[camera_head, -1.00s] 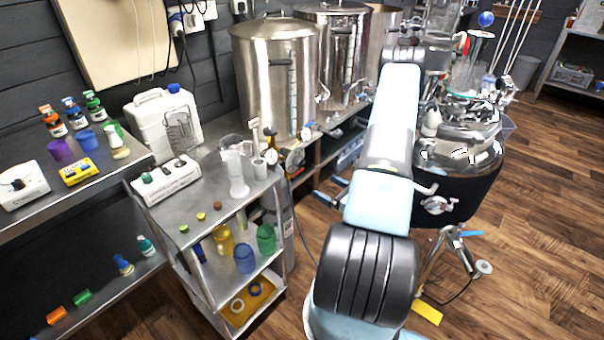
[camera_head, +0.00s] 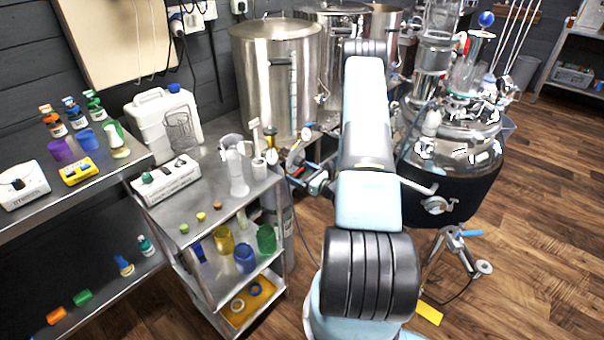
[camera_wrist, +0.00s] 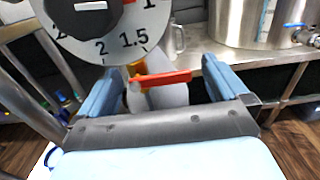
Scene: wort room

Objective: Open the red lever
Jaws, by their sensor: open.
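The red lever (camera_wrist: 163,78) shows in the wrist view as a flat bar lying roughly across the picture, with an orange part at its left end. My gripper (camera_wrist: 160,80) is open, with a blue finger on each side of the lever. The lever lies in the gap between the fingers; I cannot tell whether either touches it. A round dial gauge (camera_wrist: 92,20) is close, above the left finger. In the head view my gripper (camera_head: 302,172) is beside the gauge (camera_head: 296,155), near the cart.
A steel cart (camera_head: 215,200) with a glass cylinder (camera_head: 237,170) on it stands left of the gripper. Large steel kettles (camera_head: 262,80) stand behind. A grey gas cylinder (camera_head: 286,228) stands beside the cart. A jacketed glass reactor (camera_head: 455,170) is at right.

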